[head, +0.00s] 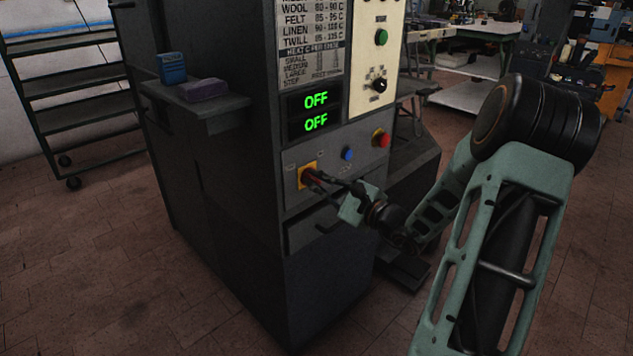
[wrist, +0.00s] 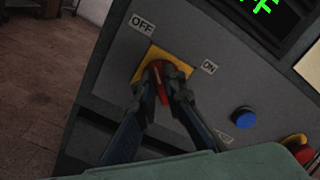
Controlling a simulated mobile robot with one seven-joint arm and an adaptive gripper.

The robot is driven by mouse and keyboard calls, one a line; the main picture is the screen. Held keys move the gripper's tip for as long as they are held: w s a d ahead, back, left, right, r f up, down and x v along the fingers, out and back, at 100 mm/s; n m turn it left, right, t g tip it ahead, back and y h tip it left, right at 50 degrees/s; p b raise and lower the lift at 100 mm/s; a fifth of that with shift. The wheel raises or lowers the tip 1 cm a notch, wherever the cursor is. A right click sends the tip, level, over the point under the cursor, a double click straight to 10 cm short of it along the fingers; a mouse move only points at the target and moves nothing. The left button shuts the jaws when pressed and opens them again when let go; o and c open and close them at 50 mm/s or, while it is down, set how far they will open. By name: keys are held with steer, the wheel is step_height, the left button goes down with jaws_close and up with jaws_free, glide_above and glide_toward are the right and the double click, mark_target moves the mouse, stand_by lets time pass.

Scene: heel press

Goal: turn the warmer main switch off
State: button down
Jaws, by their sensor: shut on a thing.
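The warmer main switch is a red rotary handle (wrist: 157,69) on a yellow plate (wrist: 152,58), low on the machine's front panel. In the wrist view an OFF label (wrist: 142,25) is at its upper left and an ON label (wrist: 209,67) at its right. My gripper (wrist: 164,82) is shut on the red handle, with a dark finger on each side. The fingers hide part of the handle, so its exact angle is hard to tell. In the head view my gripper (head: 318,178) reaches the yellow plate (head: 304,169) from the right.
Two green displays (head: 316,111) above the switch both read OFF. A blue button (head: 347,153) and a red button (head: 381,138) are right of the switch. A drawer handle (head: 328,226) sits below it. A side shelf (head: 215,117) holds a blue box (head: 172,68) and a purple block (head: 204,89).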

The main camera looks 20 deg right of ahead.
steer(key=c, duration=2)
jaws_free()
steer(key=shift+s+d, duration=0.1)
steer(key=v, duration=1.1)
steer(key=shift+s+d, duration=0.1)
steer(key=shift+s, duration=0.3)
